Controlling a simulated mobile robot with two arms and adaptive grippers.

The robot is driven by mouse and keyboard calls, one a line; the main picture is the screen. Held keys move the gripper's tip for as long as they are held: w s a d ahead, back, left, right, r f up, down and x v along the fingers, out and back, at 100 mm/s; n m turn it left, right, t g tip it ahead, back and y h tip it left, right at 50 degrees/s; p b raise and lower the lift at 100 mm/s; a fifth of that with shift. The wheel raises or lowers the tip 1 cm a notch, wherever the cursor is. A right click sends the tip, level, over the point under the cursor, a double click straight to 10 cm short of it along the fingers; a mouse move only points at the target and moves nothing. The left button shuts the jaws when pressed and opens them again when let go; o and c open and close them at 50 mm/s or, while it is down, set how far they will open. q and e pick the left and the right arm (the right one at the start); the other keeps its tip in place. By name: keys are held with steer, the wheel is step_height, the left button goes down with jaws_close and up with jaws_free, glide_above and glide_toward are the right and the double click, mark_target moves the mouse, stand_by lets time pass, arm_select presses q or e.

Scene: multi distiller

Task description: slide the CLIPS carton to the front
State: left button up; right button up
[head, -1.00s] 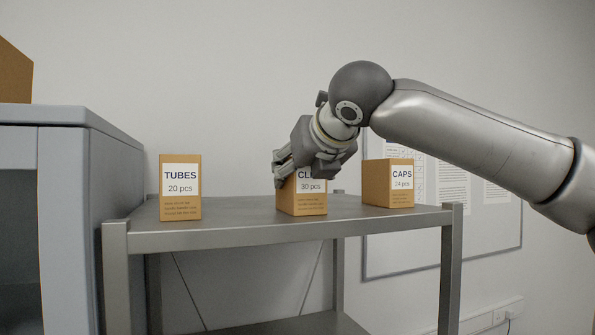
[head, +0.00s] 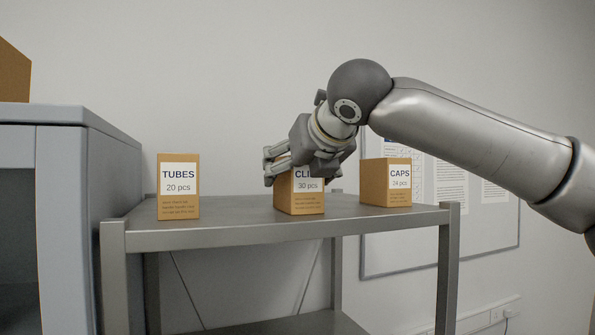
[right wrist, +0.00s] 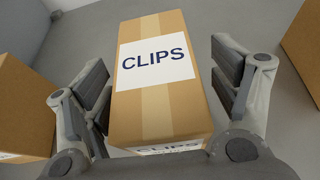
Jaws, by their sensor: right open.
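The CLIPS carton (head: 300,205) is a brown box with a white label, standing in the middle of the shelf's top near its front. My right gripper (head: 283,172) is over it from above and hides the upper part of its label. In the right wrist view the carton (right wrist: 163,105) lies between the two open fingers of the gripper (right wrist: 165,90). A gap shows at the left finger; the right finger is very close to the carton's side, and I cannot tell if it touches. My left gripper is not in view.
The TUBES carton (head: 178,208) stands left on the same grey metal shelf (head: 240,232), and the CAPS carton (head: 375,185) stands right. A grey cabinet (head: 70,160) is close at the left. Bare shelf lies between the cartons.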

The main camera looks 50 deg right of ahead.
steer(key=v, duration=1.2)
steer(key=shift+f, duration=0.15)
